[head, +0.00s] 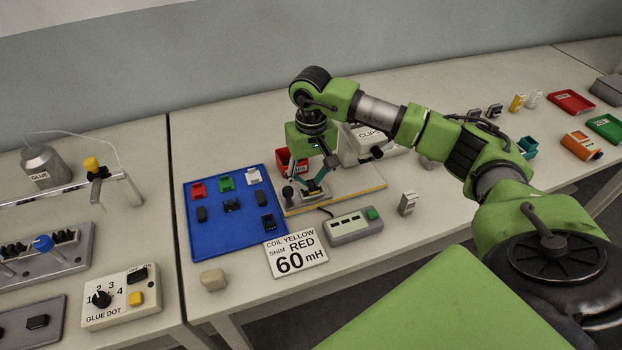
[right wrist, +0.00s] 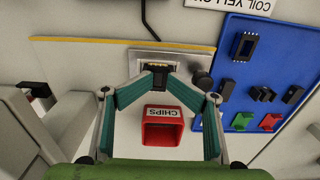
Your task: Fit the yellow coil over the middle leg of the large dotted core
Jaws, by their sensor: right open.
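My right gripper (head: 318,187) is open over the metal fixture plate (right wrist: 140,57) on the tan board (head: 345,196). In the right wrist view its fingertips (right wrist: 157,81) stand on either side of a small dark core-like part with yellow on it (right wrist: 158,75). The yellow looks like the yellow coil, but how it sits on the dark part is unclear. The blue mat (head: 226,243) holds red, green and white coils and several dark cores. I cannot make out dots on any core. My left gripper is not in view.
A red CHIPS bin (right wrist: 162,130) stands close behind the fixture. A black knob (right wrist: 201,82) is beside the right finger.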

